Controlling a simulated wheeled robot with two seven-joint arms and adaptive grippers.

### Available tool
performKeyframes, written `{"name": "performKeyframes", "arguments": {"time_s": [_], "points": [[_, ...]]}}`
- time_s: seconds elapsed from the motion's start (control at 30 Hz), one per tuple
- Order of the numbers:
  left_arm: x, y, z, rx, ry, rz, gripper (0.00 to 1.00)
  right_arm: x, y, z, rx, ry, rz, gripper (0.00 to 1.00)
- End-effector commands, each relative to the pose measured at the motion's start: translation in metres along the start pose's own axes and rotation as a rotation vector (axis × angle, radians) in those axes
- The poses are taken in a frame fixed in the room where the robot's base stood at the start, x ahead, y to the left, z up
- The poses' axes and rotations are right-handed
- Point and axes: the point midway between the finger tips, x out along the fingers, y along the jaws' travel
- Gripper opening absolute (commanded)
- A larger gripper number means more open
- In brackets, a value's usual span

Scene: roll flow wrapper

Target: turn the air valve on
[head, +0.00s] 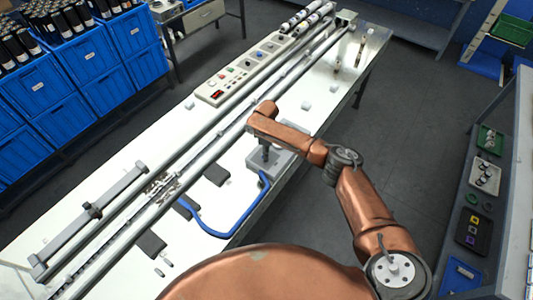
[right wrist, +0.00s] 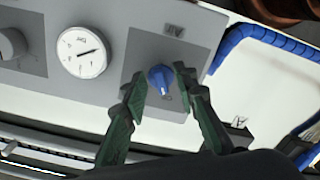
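The air valve is a blue knob (right wrist: 160,78) on a grey panel plate in the right wrist view. A label above it, upside down, seems to read AIR. My right gripper (right wrist: 160,72) is open, with one dark green finger on each side of the knob and small gaps visible. I cannot tell how deep the fingertips reach. In the head view my right gripper (head: 265,156) points down at the grey valve box (head: 285,162) on the table, and the knob is hidden there. My left gripper is not in view.
A round pressure gauge (right wrist: 83,52) and a grey knob (right wrist: 11,43) sit beside the valve. A blue hose (head: 226,234) curves from the box along the table edge. Long rails and a button panel (head: 243,72) lie behind. Blue crates (head: 75,60) stand at the left.

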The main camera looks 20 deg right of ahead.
Motion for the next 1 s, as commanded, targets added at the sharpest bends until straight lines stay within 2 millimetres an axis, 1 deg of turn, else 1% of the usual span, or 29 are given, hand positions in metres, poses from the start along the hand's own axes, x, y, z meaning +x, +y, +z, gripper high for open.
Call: {"name": "performKeyframes", "arguments": {"time_s": [0.03,0.1,0.2,0.37,0.5,0.6,1.0], "points": [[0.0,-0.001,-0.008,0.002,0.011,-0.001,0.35,0.0,0.0,0.0,0.0,0.0,0.0,0.27],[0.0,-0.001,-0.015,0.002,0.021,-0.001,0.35,0.0,0.0,0.0,0.0,0.0,0.0,0.27],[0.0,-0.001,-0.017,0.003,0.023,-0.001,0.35,0.0,0.0,0.001,0.001,0.0,0.0,0.26],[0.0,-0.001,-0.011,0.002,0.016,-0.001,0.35,0.0,0.0,0.001,0.002,0.0,0.0,0.15],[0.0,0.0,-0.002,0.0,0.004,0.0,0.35,0.0,0.0,0.001,0.002,0.0,-0.001,0.05],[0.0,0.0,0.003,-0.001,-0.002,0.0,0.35,0.0,0.0,0.002,0.002,0.0,-0.001,0.0],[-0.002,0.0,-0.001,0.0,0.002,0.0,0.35,0.0,-0.001,0.001,0.015,0.0,-0.002,0.0]]}}
